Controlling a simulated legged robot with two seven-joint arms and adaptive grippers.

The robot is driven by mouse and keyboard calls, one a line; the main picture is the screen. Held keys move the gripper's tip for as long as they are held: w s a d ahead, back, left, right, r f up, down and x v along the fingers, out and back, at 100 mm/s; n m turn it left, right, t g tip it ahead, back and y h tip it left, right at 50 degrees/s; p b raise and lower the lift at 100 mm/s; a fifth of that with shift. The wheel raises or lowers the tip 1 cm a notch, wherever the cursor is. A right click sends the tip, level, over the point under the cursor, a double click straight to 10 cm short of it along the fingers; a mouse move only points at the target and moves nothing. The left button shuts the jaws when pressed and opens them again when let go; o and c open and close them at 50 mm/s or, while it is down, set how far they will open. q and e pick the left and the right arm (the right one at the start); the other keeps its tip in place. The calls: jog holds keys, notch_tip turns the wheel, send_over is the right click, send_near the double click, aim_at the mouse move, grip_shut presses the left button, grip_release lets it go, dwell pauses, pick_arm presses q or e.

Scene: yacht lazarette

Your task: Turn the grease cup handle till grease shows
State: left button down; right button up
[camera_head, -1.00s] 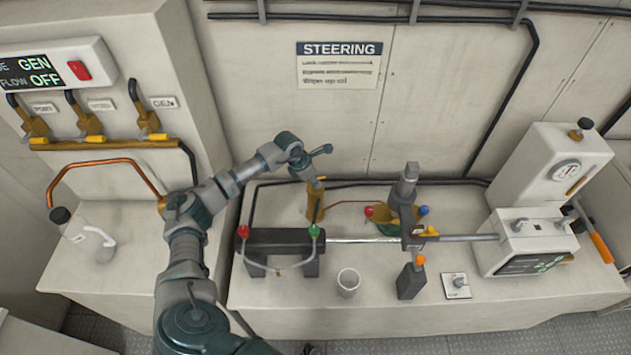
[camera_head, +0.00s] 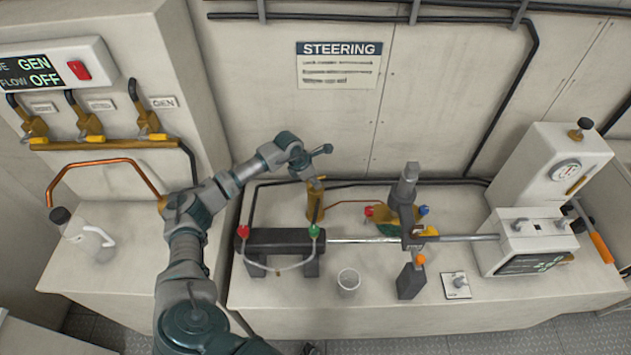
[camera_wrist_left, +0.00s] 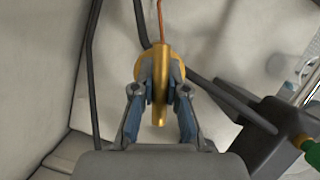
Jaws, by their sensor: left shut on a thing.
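The brass grease cup (camera_head: 315,205) stands upright at the back left of the bench. In the left wrist view its brass top and handle (camera_wrist_left: 160,112) sit between my two fingers. My left gripper (camera_wrist_left: 161,88) is shut on the handle, one finger on each side. In the head view the gripper (camera_head: 312,180) is over the cup's top, and my wrist hides part of the grip. A thin copper pipe (camera_head: 345,203) runs right from the cup toward the steering fitting (camera_head: 405,205). I can make out no grease. My right gripper is not in view.
A dark block with red and green knobs (camera_head: 278,238) stands in front of the cup. A white cup (camera_head: 348,282), a dark orange-topped block (camera_head: 410,280) and a switch plate (camera_head: 457,286) stand along the front. A white jug (camera_head: 80,235) is at left.

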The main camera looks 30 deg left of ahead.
pick_arm(q)
jog(key=shift+a, duration=0.1)
jog(key=c, duration=1.2)
grip_release()
jog(key=shift+o, duration=0.2)
jog(key=v, duration=1.2)
jog(key=shift+o, duration=0.3)
jog(key=shift+w+a+f, duration=0.1)
